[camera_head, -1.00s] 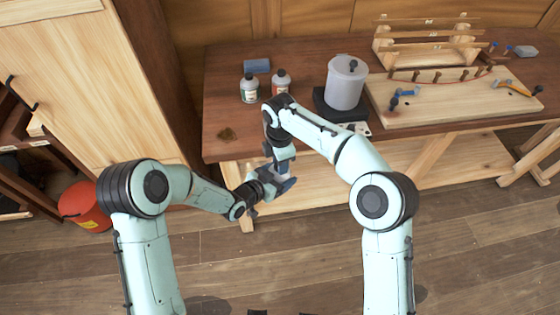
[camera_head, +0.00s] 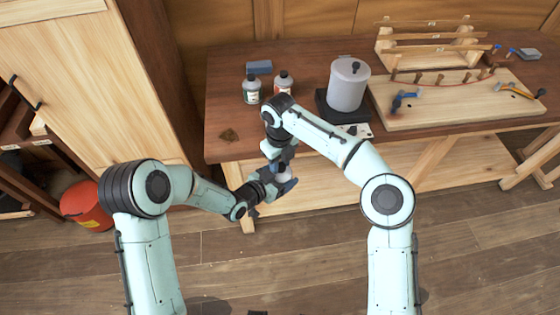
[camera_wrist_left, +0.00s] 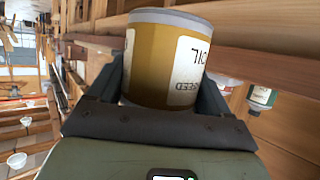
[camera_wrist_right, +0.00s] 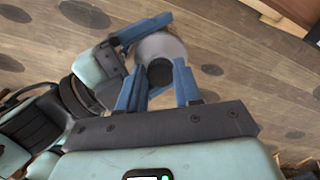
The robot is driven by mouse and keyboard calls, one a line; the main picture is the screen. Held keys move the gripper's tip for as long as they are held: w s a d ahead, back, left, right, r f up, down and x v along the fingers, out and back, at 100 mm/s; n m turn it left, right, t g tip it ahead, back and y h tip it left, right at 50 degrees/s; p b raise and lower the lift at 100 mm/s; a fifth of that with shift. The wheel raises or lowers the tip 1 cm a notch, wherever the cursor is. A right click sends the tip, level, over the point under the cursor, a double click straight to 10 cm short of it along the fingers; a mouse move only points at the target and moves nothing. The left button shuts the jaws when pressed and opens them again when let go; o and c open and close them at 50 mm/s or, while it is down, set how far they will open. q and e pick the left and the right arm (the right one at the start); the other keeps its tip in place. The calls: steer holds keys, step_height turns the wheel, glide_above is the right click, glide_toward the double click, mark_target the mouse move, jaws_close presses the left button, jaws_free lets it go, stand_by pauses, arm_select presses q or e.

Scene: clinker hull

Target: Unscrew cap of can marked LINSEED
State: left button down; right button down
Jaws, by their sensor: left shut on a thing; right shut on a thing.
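The linseed can (camera_wrist_left: 160,60) is ochre with a pale label that appears upside down in the left wrist view, with "SEED" and "OIL" partly readable. My left gripper (camera_head: 284,184) is shut around the can's body, in front of the bench. In the right wrist view, the can's pale round top (camera_wrist_right: 172,46) shows with a black cap (camera_wrist_right: 160,73) on it. My right gripper (camera_wrist_right: 158,88) is shut on the cap, its blue fingers on either side. In the head view the can is small and mostly hidden between both grippers.
A red bucket (camera_head: 86,205) stands at left. Floor in front is clear.

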steer(key=shift+w+r, duration=0.1)
steer(key=shift+w, duration=0.05)
steer(key=c, duration=0.8)
jaws_free()
steer(key=shift+o, duration=0.2)
